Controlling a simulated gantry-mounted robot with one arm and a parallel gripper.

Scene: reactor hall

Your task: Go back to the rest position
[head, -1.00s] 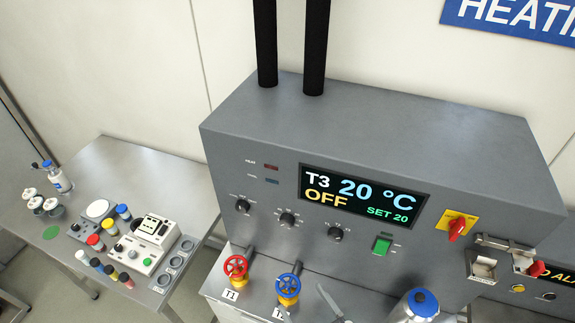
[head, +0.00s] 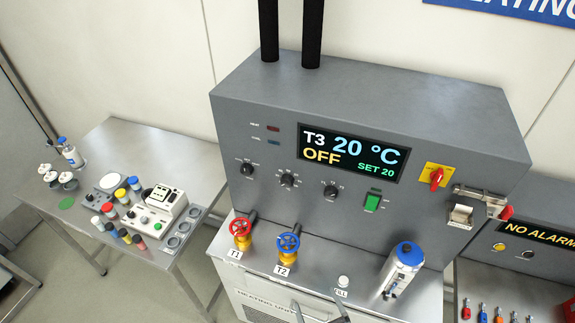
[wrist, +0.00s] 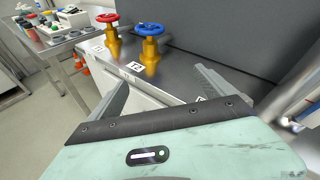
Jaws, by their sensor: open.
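My gripper (wrist: 162,84) shows in the wrist view with its two grey fingers apart and nothing between them. In the head view, the tips of my gripper (head: 319,311) just show at the bottom edge, in front of the heating unit (head: 330,272). In the wrist view, the red valve T1 (wrist: 107,18) and the blue valve T2 (wrist: 150,30) stand on the unit's ledge beyond the fingers, apart from them. The unit's display (head: 350,152) reads T3 20 °C, OFF, SET 20. No marker for the rest position shows.
A blue-capped canister (head: 405,262) stands at the ledge's right, near a small white FILL cap (head: 343,281). A steel side table (head: 110,135) with jars and instruments is at left. Another panel (head: 545,232) reading NO ALARM is at right.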

